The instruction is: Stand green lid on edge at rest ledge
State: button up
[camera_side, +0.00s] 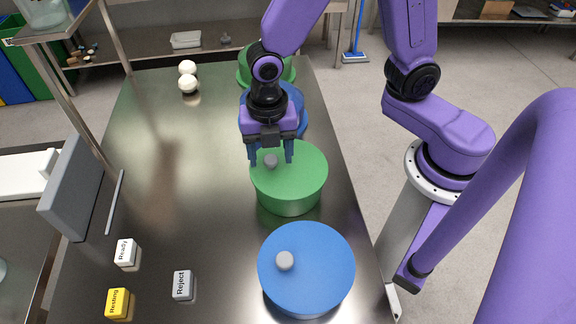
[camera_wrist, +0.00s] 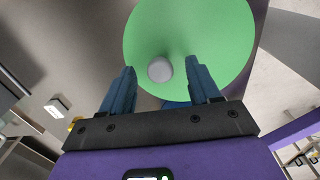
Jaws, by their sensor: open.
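The green lid (camera_side: 300,172) lies flat on top of a green container (camera_side: 290,205) in the middle of the table's right side. Its grey knob (camera_side: 271,161) sticks up. My gripper (camera_side: 271,158) points down over the lid, open, with a finger on each side of the knob. In the wrist view the knob (camera_wrist: 160,69) shows between the fingertips, apart from both, with the green lid (camera_wrist: 215,30) beneath. A grey upright board (camera_side: 72,190) stands at the table's left edge, with a thin metal strip (camera_side: 115,202) before it, possibly the rest ledge.
A blue-lidded container (camera_side: 310,262) stands nearer the front. Another blue one (camera_side: 292,100) and a green one (camera_side: 245,75) stand behind. Labelled blocks Ready (camera_side: 125,253), Resting (camera_side: 119,303) and Reject (camera_side: 183,285) sit front left. The table's middle is clear.

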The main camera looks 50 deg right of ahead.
jog(key=shift+f, duration=0.15)
grip_shut()
